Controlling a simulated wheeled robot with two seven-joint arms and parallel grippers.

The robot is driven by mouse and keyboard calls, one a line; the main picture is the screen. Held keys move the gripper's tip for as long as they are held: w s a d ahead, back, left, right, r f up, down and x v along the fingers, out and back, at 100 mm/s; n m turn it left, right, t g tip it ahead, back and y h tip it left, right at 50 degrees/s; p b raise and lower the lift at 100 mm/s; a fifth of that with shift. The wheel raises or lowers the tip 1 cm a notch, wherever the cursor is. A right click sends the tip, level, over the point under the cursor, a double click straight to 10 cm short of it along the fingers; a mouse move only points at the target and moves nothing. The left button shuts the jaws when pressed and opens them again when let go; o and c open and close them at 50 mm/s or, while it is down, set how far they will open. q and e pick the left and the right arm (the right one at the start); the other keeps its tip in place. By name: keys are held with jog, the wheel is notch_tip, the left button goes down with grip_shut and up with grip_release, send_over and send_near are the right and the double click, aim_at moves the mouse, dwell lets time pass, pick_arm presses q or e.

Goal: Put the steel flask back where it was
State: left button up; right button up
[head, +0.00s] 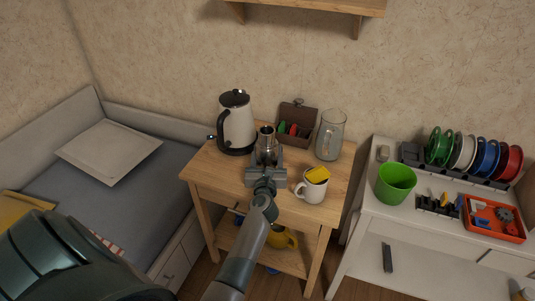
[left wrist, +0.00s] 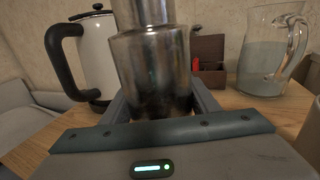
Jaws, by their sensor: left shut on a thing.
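The steel flask (head: 266,139) is upright over the small wooden table (head: 226,181), between the kettle and the brown box. My left gripper (head: 266,157) is shut on it, reaching in from the front. In the left wrist view the flask (left wrist: 152,75) fills the middle, with a finger on each side of its lower body. Its base is hidden behind my gripper, so I cannot tell whether it touches the tabletop. My right gripper is not in view.
A white kettle (head: 237,126) stands left of the flask. Behind it is an open brown box (head: 299,114); right are a glass pitcher (head: 330,137) and a white mug (head: 312,189) with a yellow sponge (head: 318,174). A white desk (head: 365,225) with a green bucket (head: 396,184) stands further right.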

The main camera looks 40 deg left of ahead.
pick_arm(q)
jog(key=o, duration=1.4)
jog(key=shift+f, duration=0.15)
jog(key=o, duration=0.3)
jog(key=shift+o, duration=0.2)
